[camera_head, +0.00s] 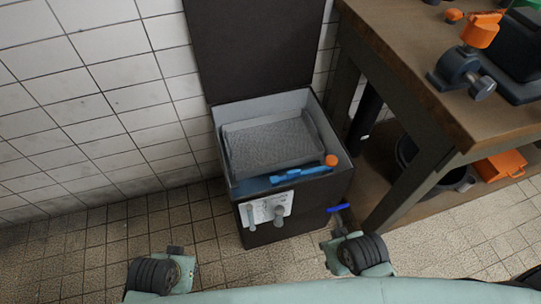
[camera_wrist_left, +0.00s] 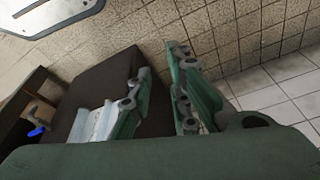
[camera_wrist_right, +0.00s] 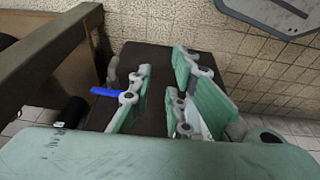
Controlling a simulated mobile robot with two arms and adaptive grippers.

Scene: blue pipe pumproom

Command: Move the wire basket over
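The grey wire basket (camera_head: 273,140) sits inside an open dark box (camera_head: 291,186) with a pale inner rim. The box's lid stands up at the back. My right gripper (camera_head: 340,232) is low in front of the box's right corner, apart from the basket. In the right wrist view its fingers (camera_wrist_right: 158,92) are spread with nothing between them. My left gripper (camera_head: 175,252) is at the lower left, in front of the box. In the left wrist view its fingers (camera_wrist_left: 160,92) are spread and empty. The basket cannot be made out in either wrist view.
A blue tool (camera_head: 300,174) and an orange round knob (camera_head: 331,160) lie at the box's front edge. A wooden workbench (camera_head: 420,60) stands close on the right; tiled floor is clear at left.

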